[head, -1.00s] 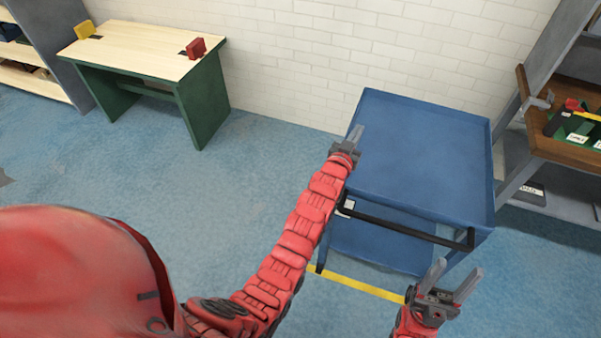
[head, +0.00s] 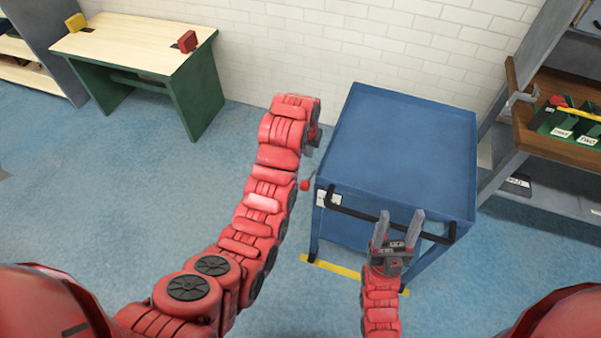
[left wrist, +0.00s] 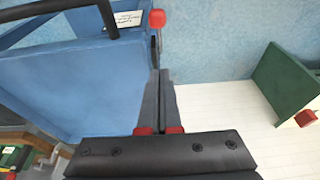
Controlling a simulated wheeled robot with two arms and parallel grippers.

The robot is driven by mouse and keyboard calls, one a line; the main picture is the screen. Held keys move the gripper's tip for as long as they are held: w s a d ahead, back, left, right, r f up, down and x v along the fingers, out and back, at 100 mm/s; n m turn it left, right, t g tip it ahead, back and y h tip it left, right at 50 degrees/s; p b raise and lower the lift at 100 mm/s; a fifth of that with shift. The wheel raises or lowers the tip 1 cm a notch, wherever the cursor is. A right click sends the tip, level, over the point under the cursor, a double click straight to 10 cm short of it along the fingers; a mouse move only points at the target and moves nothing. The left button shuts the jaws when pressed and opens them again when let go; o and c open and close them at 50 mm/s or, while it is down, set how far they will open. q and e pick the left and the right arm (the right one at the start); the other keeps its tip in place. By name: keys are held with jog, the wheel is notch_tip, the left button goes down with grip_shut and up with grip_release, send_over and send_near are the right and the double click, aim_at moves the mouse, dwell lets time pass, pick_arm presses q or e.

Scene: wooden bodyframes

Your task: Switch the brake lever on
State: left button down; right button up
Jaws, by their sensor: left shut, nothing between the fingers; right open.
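The brake lever, with a red knob (head: 305,185), sits at the left side of the blue cart (head: 400,150), near its front corner. The knob and a short grey stem also show in the left wrist view (left wrist: 157,18), at the top beside the cart. My left gripper's fingers (left wrist: 160,78) are shut and empty, apart from the knob in that view. In the head view the left arm bends down beside the cart, and its fingers are mostly hidden. My right gripper (head: 403,220) is open and empty, in front of the cart's black handle (head: 350,212).
A white label (head: 333,199) is on the cart's front by the lever. A yellow floor strip (head: 335,266) lies at its front. A green-legged workbench (head: 130,45) stands at the back left and a wooden shelf (head: 545,145) at the right. Blue floor left of the cart is clear.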

dwell(0.3)
pick_arm(q)
jog(key=p, duration=0.4)
send_over(309, 178)
notch_tip(309, 178, down, 9)
jog(key=shift+f, duration=0.2)
jog(key=shift+s+a+f+p, duration=0.1)
jog(key=shift+s+f+p, duration=0.2)
jog(key=shift+f, duration=0.25)
jog(key=shift+s+a+f+p, duration=0.1)
jog(key=shift+s+f+p, duration=0.2)
jog(key=shift+f, duration=0.2)
jog(key=shift+s+f, duration=0.3)
jog(key=shift+f, duration=0.55)
jog(key=shift+s+a+f, duration=0.1)
